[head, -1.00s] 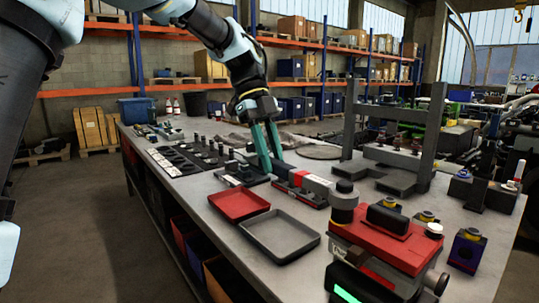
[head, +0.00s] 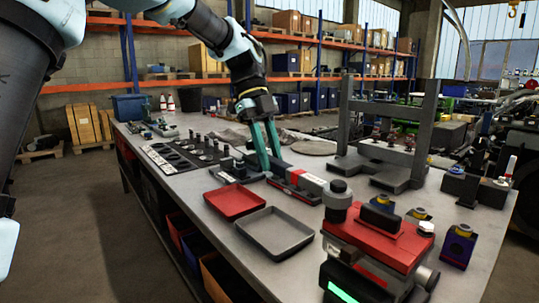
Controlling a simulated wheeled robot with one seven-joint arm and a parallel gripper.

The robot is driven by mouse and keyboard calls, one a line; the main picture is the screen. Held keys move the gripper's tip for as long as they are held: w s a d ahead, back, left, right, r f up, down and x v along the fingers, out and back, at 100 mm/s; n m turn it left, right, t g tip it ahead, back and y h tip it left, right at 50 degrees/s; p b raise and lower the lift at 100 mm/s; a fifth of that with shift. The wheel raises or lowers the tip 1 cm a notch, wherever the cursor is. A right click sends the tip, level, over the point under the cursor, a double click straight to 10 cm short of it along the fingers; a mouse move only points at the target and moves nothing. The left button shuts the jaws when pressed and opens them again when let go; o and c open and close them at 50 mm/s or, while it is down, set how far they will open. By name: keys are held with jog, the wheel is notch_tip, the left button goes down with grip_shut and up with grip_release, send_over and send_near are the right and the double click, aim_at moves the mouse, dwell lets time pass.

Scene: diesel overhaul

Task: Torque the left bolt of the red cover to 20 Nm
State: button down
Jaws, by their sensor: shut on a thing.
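The red cover (head: 375,240) sits on a dark unit at the front right of the bench. A grey bar-shaped tool with a red band (head: 313,182), which looks like a torque wrench, reaches from my gripper towards the cover. Its dark round head (head: 338,195) stands over the cover's far left corner. The left bolt is not visible; the head may hide it. My gripper (head: 268,163) points down with its green fingers shut on the tool's far end. The fingertips are small and partly hidden, so the exact grip is unclear.
A red tray (head: 235,214) and a grey tray (head: 244,244) lie left of the cover. A grey press frame (head: 419,135) stands behind it. A purple block (head: 459,245) is on the right. Sockets in a dark rack (head: 170,160) line the far left.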

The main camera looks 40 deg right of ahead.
jog(key=shift+d+r, duration=0.15)
jog(key=shift+d, duration=0.05)
jog(key=shift+d+p, duration=0.3)
jog(key=shift+p, duration=0.1)
jog(key=shift+s+d+m, duration=0.1)
jog(key=shift+m, duration=0.2)
jog(key=shift+d+p, duration=0.35)
jog(key=shift+p, duration=0.25)
jog(key=shift+m+y, duration=0.3)
jog(key=shift+s+d+p, duration=0.15)
jog(key=shift+d+p, duration=0.3)
jog(key=shift+p, duration=0.1)
